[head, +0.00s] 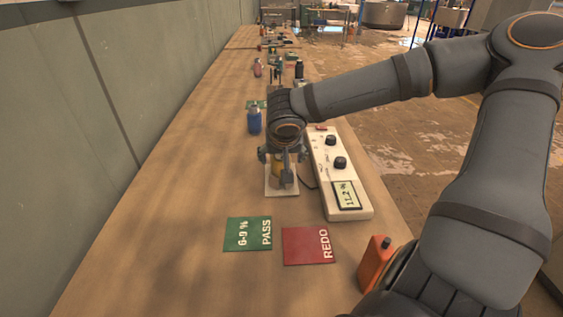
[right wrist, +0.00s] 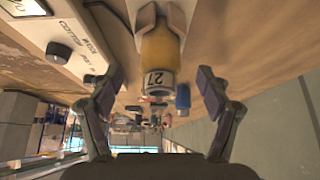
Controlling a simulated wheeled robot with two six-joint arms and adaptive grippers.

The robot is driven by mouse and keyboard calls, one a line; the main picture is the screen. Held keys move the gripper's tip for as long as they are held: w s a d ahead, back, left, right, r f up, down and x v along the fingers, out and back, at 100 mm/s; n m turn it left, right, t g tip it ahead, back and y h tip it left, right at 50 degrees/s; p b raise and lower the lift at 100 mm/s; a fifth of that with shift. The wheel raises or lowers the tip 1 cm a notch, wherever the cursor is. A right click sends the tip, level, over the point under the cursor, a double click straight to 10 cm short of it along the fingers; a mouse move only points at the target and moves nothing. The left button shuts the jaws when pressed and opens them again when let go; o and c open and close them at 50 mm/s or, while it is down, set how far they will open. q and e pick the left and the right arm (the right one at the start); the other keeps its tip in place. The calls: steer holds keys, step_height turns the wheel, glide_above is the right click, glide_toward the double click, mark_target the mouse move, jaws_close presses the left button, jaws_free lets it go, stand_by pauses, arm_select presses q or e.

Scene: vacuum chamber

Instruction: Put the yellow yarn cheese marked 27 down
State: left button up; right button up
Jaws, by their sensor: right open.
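The yellow yarn cheese (head: 277,169) stands on a small white plate (head: 281,191) beside the meter, mostly hidden in the head view by my right gripper (head: 277,166). In the right wrist view the yellow cheese (right wrist: 160,52) shows its pale end with the number 27. My right gripper (right wrist: 161,86) is open there, one finger on each side of the label end, with a gap on both sides. My left gripper is not in view.
A long white meter (head: 341,172) with knobs and a display reading 11.2 % stands right of the plate. A green PASS card (head: 247,234) marked 6-9 % and a red REDO card (head: 309,246) lie nearer.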

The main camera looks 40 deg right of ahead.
steer(key=shift+v, duration=1.65)
steer(key=shift+w, duration=0.1)
